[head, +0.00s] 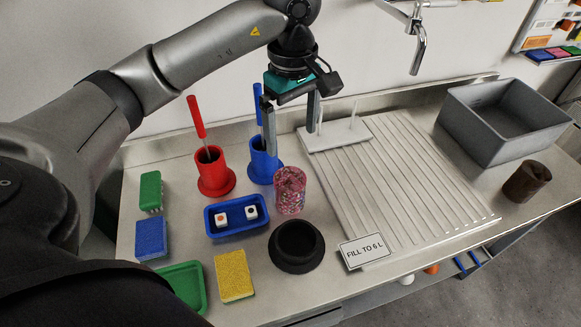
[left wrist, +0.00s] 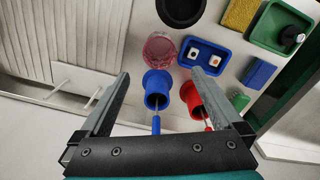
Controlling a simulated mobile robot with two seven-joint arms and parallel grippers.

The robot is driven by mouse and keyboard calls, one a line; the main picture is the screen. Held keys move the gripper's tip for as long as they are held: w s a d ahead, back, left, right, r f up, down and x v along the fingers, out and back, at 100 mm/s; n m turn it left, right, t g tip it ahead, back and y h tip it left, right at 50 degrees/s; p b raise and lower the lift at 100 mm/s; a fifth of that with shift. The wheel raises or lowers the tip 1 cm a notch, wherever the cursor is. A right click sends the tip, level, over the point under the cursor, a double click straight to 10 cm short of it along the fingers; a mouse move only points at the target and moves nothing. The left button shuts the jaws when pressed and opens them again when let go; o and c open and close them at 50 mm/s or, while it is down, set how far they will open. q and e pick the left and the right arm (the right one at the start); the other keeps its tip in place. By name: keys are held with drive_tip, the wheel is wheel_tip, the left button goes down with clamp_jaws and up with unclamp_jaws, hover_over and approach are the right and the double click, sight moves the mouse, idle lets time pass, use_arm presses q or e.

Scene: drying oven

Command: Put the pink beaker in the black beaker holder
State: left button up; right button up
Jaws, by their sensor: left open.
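The pink speckled beaker (head: 290,191) stands upright on the counter, right of the blue tray. The black beaker holder (head: 296,246) stands in front of it, empty. My left gripper (head: 292,138) is open and empty above and behind the beaker, near the blue holder. In the left wrist view, the pink beaker (left wrist: 160,49) is ahead of the open fingers (left wrist: 172,92), apart from them. The black holder (left wrist: 181,8) is cut by the top edge there. My right gripper is not in view.
A red holder (head: 214,172) and a blue holder (head: 264,160) with upright tools stand behind. A blue tray (head: 237,230) with two cubes is left of the beaker. A ribbed drainer (head: 400,190) with a sign (head: 364,251) lies right. A grey bin (head: 503,120) and a brown cup (head: 527,181) stand far right.

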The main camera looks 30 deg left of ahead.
use_arm(q)
drive_tip(key=b, duration=0.1)
approach(290, 179)
drive_tip(key=s+d, duration=0.2)
drive_tip(key=s, duration=0.1)
drive_tip(key=shift+w+a+f+b, duration=0.1)
drive_tip(key=shift+f+b, duration=0.15)
drive_tip(key=shift+f, duration=1.45)
drive_tip(key=shift+w+a+f+b, duration=0.1)
drive_tip(key=shift+f+b, duration=0.15)
drive_tip(key=shift+f, duration=1.4)
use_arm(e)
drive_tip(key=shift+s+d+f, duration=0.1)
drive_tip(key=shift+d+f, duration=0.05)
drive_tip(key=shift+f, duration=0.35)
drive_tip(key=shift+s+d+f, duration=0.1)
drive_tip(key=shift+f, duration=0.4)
use_arm(q)
drive_tip(key=shift+r, duration=0.1)
drive_tip(key=c, duration=1.4)
drive_tip(key=shift+c, duration=0.2)
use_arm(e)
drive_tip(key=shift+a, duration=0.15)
use_arm(q)
drive_tip(key=shift+r, duration=0.1)
